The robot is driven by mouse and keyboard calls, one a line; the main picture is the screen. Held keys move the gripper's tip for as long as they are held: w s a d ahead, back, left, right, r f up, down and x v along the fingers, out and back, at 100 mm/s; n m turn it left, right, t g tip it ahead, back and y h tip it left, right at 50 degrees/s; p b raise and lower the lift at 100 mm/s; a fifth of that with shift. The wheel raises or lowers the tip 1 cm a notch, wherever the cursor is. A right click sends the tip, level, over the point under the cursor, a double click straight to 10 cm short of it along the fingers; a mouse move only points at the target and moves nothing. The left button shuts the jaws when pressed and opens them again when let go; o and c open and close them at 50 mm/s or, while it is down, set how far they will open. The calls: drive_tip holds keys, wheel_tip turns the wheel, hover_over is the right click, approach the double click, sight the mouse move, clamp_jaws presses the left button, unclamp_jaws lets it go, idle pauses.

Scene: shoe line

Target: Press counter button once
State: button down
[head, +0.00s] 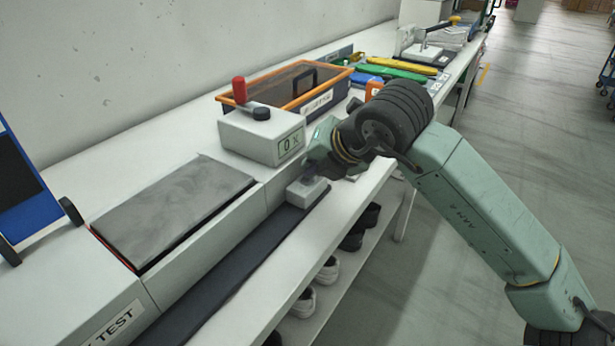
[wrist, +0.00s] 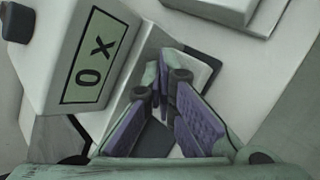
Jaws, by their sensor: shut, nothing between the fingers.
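No separate button is clearly visible.
A grey belt panel (head: 170,212) lies left of the counter. Behind it is an orange-rimmed bin (head: 283,82). Coloured tools (head: 405,72) lie farther along the bench. Shoes (head: 327,270) stand on a shelf below. The floor at right is open.

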sight(312, 179)
idle(0.3)
drive_tip(key=shift+r+p, duration=0.3)
drive_tip(key=shift+r, duration=0.6)
drive_tip(key=shift+r, duration=0.1)
wheel_tip(312, 179, up, 5)
drive_tip(key=shift+f+p, duration=0.1)
drive_tip(key=shift+p, duration=1)
drive_tip(key=shift+f, duration=0.1)
